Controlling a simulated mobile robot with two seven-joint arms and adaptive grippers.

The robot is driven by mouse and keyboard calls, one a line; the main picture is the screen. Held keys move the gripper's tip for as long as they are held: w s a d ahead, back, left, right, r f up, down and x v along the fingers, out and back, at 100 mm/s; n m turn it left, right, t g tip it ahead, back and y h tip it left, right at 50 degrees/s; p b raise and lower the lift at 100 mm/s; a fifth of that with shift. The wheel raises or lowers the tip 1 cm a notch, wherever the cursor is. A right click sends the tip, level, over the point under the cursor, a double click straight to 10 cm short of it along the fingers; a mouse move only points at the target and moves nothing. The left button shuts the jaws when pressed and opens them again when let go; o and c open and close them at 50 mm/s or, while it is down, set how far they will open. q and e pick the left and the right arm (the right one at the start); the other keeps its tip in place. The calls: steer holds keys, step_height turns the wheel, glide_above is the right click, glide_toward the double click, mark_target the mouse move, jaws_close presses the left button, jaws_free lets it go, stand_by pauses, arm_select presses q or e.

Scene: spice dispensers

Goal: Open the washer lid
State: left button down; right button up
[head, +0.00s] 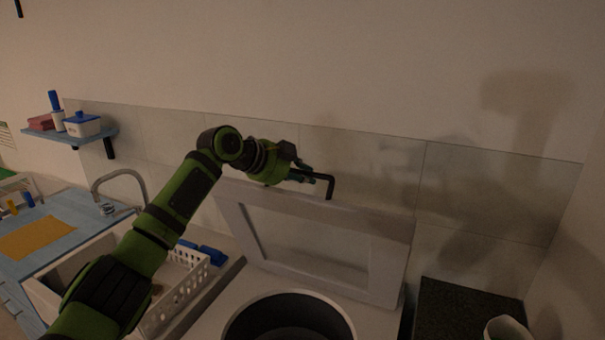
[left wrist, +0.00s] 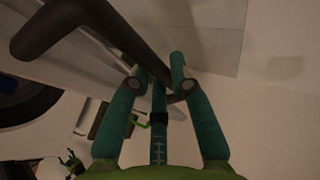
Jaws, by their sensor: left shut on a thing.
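The washer lid (head: 310,240), a pale frame with a recessed panel, stands raised and nearly upright behind the round dark washer opening (head: 290,318). A black bent handle (head: 329,186) sticks up at the lid's top edge. My left gripper (head: 312,175) is at this handle, shut on it. The left wrist view shows the dark handle bar (left wrist: 95,35) running to the teal fingers (left wrist: 160,85), and part of the opening (left wrist: 25,105) at the left. My right gripper is not in view.
A white perforated basket (head: 183,297) sits in the sink area to the left, with a faucet (head: 118,178) behind it. A dark speckled counter (head: 465,312) lies to the right. The tiled wall (head: 375,165) is close behind the lid.

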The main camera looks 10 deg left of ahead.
arm_select(q)
steer(key=shift+s, duration=0.1)
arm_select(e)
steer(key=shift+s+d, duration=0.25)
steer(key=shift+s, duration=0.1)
arm_select(q)
steer(key=c, duration=1.4)
jaws_free()
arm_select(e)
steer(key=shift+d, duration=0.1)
arm_select(q)
steer(key=shift+s+a+r, duration=0.3)
steer(key=shift+a, duration=0.05)
steer(key=v, duration=1.1)
steer(key=shift+d, duration=0.15)
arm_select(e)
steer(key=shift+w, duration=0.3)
